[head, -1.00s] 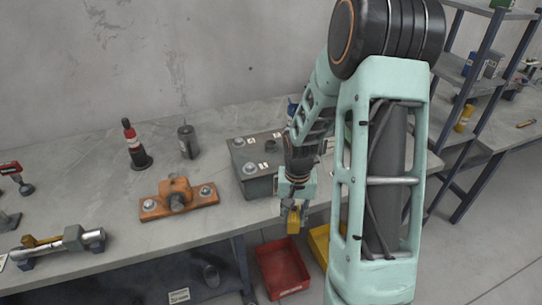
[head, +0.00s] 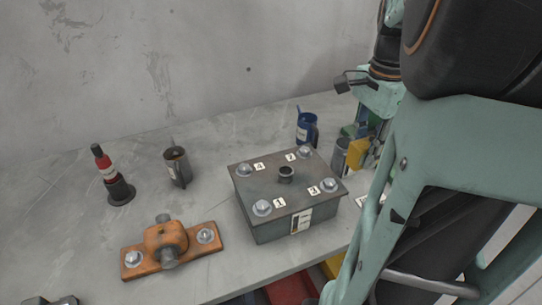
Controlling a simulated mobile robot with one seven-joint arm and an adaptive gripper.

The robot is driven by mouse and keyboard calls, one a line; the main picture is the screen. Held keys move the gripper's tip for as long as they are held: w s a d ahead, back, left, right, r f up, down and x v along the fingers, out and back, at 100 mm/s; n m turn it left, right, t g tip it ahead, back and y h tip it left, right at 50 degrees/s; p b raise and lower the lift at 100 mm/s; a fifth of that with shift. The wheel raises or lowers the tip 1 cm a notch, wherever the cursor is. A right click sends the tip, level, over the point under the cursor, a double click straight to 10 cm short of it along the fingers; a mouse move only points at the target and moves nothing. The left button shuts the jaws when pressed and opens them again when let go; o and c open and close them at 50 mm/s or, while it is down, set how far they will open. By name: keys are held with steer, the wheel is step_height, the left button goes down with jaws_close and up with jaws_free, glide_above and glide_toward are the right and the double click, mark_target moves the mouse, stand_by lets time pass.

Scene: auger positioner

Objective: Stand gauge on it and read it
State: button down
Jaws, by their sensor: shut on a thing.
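My gripper (head: 372,133) is at the right of the picture, beyond and to the right of the grey box. It is shut on a yellow block (head: 359,154), which seems to be the gauge; its face cannot be read from here. My arm partly hides the gripper and the fingertips are hard to make out. The grey box (head: 264,222) stands on the bench with numbered bolts at its lid corners and a short round stub (head: 286,173) in the lid's middle. Nothing stands on the lid.
A grey cup (head: 339,157) and a blue mug (head: 307,130) stand close to the gripper. A red bin (head: 291,289) lies below the bench edge.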

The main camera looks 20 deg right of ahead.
steer(key=w+a+f, duration=0.2)
steer(key=a+f, duration=0.1)
steer(key=w+a+f+p, duration=0.1)
steer(key=a+f, duration=0.2)
steer(key=a, duration=0.1)
steer(key=w+a+f, duration=0.2)
steer(key=a, duration=0.2)
steer(key=shift+w+a+f+p, duration=0.15)
steer(key=shift+w+f+p, duration=0.15)
steer(key=shift+f+p, duration=0.1)
steer(key=f, duration=0.3)
steer(key=shift+w+a+f, duration=0.1)
steer(key=shift+w+a, duration=0.05)
steer(key=shift+a, duration=0.2)
steer(key=shift+f, duration=0.35)
steer(key=shift+f, duration=0.1)
steer(key=c, duration=1.6)
jaws_free()
step_height(320, 180, up, 12)
steer(key=shift+r, duration=0.15)
